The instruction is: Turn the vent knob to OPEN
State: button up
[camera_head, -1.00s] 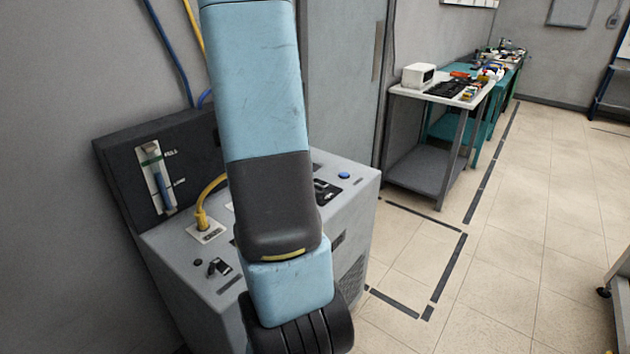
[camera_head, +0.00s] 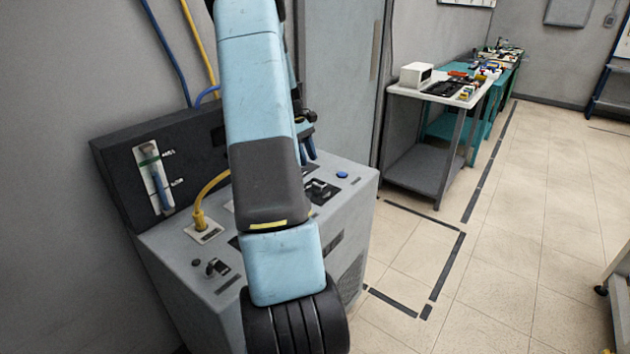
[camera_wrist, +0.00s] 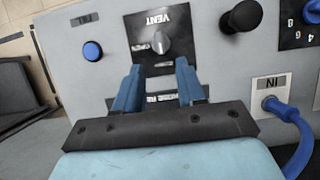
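The vent knob (camera_wrist: 160,42) is a grey round knob on a black plate labelled VENT, which appears upside down in the wrist view. It also shows in the head view (camera_head: 319,187), on top of the grey cabinet (camera_head: 265,262). My gripper (camera_wrist: 157,72) is open and empty, its two blue fingers spread just short of the knob, apart from it in the picture. The word at the plate's near edge is partly hidden by the fingers. In the head view my gripper (camera_head: 309,150) shows partly behind my arm, above the cabinet top. I cannot read the knob's setting.
A blue button (camera_wrist: 92,51) sits beside the vent plate, and a black knob (camera_wrist: 241,17) on its other side. A blue hose (camera_wrist: 289,112) plugs into the IN port. A yellow hose (camera_head: 205,202) rises from the cabinet top.

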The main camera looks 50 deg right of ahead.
aim_at(316, 184)
jog(key=x, duration=0.8)
jog(key=shift+s+f, duration=0.15)
jog(key=shift+f, duration=0.2)
jog(key=shift+c, duration=0.3)
grip_shut()
